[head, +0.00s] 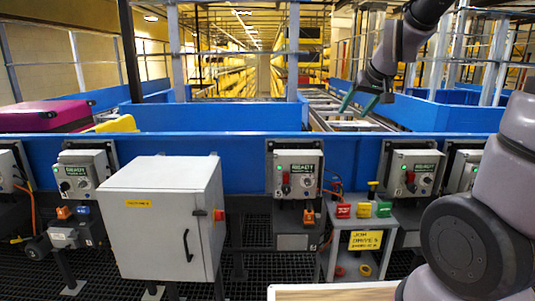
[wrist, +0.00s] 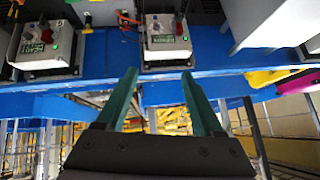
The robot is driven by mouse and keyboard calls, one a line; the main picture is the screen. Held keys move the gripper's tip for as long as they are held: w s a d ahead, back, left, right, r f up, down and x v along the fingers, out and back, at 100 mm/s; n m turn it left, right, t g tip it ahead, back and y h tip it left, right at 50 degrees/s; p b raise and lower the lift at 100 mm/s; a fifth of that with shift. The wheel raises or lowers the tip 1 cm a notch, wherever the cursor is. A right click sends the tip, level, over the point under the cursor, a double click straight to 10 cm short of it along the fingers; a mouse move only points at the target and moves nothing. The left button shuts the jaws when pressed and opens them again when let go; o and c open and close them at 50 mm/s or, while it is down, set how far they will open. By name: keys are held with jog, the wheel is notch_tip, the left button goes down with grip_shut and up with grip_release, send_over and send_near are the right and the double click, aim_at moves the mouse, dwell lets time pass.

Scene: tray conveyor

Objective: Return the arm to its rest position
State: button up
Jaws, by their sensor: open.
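My gripper (head: 361,98) is at the upper right of the head view, raised over the conveyor behind the blue side wall (head: 240,146). Its two green fingers are apart, with nothing between them. In the wrist view my gripper (wrist: 160,75) shows the same spread fingers, pointing toward the blue rail (wrist: 100,75) and the control boxes. The arm reaches forward from the right side of the head view.
A grey cabinet (head: 155,215) stands in front of the conveyor. Several control boxes (head: 298,172) line the blue wall. A magenta case (head: 45,114) and a yellow item (head: 115,124) lie at the left. A stand with coloured buttons (head: 363,210) is right of centre.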

jog(key=s+r+m, duration=0.1)
jog(key=s+r, duration=0.1)
jog(key=s, duration=0.8)
jog(key=s+r+m, duration=0.2)
jog(key=s+r, duration=0.1)
jog(key=s, duration=0.7)
jog(key=shift+s+r+m+g, duration=0.25)
jog(key=shift+s+m+g, duration=0.05)
jog(key=shift+s+g, duration=0.1)
jog(key=shift+o, duration=0.3)
jog(key=shift+w, duration=0.1)
